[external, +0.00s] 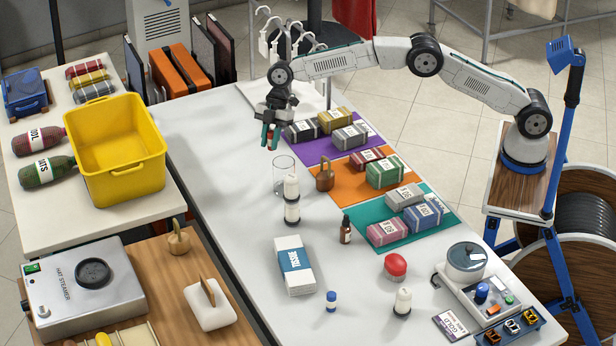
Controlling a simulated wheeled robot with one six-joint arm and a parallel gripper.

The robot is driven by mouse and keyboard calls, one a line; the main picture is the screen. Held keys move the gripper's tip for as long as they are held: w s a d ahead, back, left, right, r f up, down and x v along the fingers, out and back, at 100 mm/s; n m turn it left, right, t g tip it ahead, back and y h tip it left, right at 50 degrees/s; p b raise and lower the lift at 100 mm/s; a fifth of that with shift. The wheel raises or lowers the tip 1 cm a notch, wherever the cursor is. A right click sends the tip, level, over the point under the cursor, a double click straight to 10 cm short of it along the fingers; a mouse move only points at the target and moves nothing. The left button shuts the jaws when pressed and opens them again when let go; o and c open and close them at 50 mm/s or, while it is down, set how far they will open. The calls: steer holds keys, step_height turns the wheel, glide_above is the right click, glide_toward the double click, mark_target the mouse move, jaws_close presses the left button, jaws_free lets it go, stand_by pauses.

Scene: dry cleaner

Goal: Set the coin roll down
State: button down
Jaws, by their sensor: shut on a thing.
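My gripper (270,138) hangs from the arm above the far left part of the white table (215,110), pointing down. Its teal fingers are shut on the coin roll (270,142), of which only a small reddish-brown bit shows between the fingertips. The fingers hide most of it. The gripper is left of the purple mat (313,157) and appears above and beyond a clear glass (283,190). The gap between the coin roll and the table cannot be judged from this view.
White-and-black bottles (292,210) and a brown padlock-shaped weight (324,181) stand near the glass. Wrapped bundles lie on the purple, orange (345,192) and teal (375,215) mats. A yellow bin (120,150) stands on the left table. Bare table lies left of the glass.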

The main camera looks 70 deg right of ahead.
step_height(320, 180, down, 10)
steer(key=shift+f, duration=0.2)
steer(key=shift+f, duration=0.1)
stand_by(0.3)
steer(key=c, duration=1.2)
jaws_free()
steer(key=v, duration=1.2)
steer(key=shift+s, duration=0.1)
